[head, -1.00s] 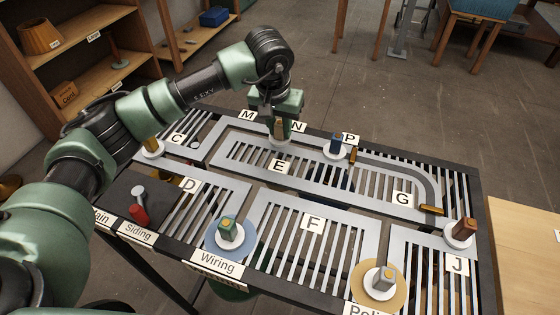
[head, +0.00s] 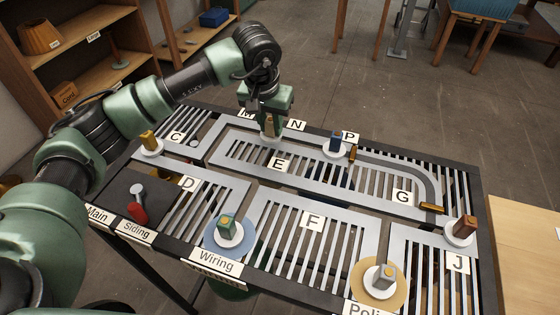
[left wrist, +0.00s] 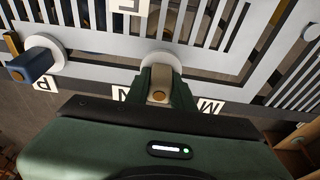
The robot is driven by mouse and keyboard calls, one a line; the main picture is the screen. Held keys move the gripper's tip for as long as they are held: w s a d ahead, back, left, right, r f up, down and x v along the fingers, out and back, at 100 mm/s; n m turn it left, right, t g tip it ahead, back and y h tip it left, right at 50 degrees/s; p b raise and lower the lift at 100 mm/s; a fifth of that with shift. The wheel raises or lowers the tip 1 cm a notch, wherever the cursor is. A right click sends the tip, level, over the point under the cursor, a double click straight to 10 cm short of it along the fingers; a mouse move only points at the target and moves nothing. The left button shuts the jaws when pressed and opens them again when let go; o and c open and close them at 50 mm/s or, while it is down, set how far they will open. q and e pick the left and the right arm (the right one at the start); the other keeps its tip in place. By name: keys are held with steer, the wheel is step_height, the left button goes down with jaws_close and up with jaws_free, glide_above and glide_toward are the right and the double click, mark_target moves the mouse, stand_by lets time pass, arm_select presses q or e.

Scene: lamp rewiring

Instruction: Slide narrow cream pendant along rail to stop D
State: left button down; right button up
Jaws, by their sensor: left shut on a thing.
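The cream pendant (left wrist: 160,82), a pale block with an orange-brown cap and a small white disc, is in my left gripper (left wrist: 160,88). In the head view the left gripper (head: 271,128) is shut on the pendant and stands over the rail's back stretch, between labels M and N. The fingers mostly hide the pendant there. My right gripper is not in view.
Other pendants stand on the board: yellow (head: 149,141) near C, blue (head: 336,143) near P, brown (head: 464,229) near J, green-sided (head: 228,228) by Wiring and grey (head: 383,277) at front right. A red-handled lever (head: 137,212) is by Siding. Brown blocks (head: 431,208) lie on the G track.

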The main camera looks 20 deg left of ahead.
arm_select(q)
steer(key=a, duration=0.2)
steer(key=a+b, duration=0.1)
steer(key=a, duration=0.3)
steer(key=shift+a+f, duration=0.25)
steer(key=shift+f, duration=0.05)
steer(key=shift+w+a+b, duration=0.15)
steer(key=shift+a+b, duration=0.35)
steer(key=shift+a, duration=2.45)
steer(key=shift+s+b, duration=0.65)
steer(key=shift+s, duration=2.15)
steer(key=s+b, duration=0.2)
steer(key=s, duration=0.5)
steer(key=shift+s+a+f, duration=0.1)
steer(key=shift+s, duration=0.6)
steer(key=c, duration=1.1)
jaws_free()
